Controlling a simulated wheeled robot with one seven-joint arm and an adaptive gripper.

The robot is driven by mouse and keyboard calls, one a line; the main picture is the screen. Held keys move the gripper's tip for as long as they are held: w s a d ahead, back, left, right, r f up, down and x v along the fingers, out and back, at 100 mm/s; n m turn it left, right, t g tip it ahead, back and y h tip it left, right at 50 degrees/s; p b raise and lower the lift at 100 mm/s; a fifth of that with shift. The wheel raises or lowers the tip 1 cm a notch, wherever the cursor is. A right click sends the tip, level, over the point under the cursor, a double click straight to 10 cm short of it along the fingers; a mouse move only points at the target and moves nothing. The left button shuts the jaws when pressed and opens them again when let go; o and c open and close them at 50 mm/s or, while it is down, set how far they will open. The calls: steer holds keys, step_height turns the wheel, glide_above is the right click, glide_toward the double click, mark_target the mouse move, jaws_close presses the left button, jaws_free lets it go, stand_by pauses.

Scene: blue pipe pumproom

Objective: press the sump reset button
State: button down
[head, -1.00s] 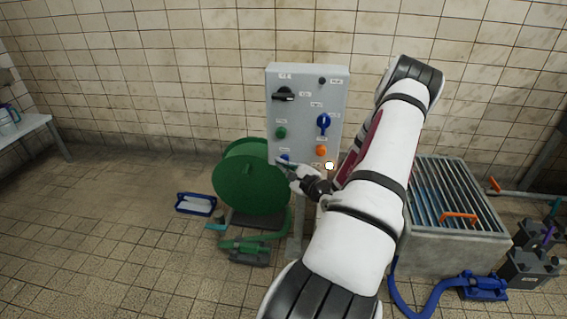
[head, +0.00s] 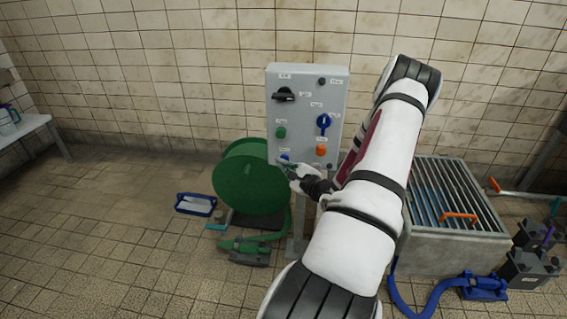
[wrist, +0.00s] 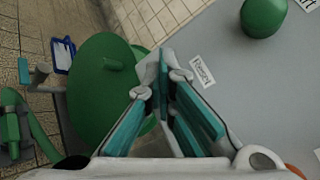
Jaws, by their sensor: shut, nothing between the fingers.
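A grey control panel (head: 303,115) stands upright on a post against the tiled wall. A blue button (head: 285,157) sits at its lower left, below a green button (head: 281,132) that also shows in the wrist view (wrist: 263,17). My gripper (head: 284,164) is shut and empty, its tips at the blue button; I cannot tell whether they touch it. In the wrist view my fingertips (wrist: 163,65) are together beside a small label (wrist: 202,71), too blurred to read surely. The blue button is hidden there behind the fingers.
The panel also has an orange button (head: 321,150), a blue lever (head: 324,122) and a black knob (head: 284,94). A green hose reel (head: 250,180) stands close at left. A grated basin (head: 450,245) is at right. Open floor lies at left.

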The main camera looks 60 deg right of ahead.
steer(key=shift+s+a, duration=0.25)
steer(key=shift+a, duration=0.35)
steer(key=shift+s+a, duration=0.25)
steer(key=shift+a, duration=0.3)
steer(key=shift+a, duration=0.1)
steer(key=shift+s+a, duration=0.3)
steer(key=shift+a, duration=0.45)
steer(key=shift+s+a, duration=0.35)
steer(key=shift+a, duration=0.4)
steer(key=shift+s+a, duration=0.3)
steer(key=shift+a, duration=0.45)
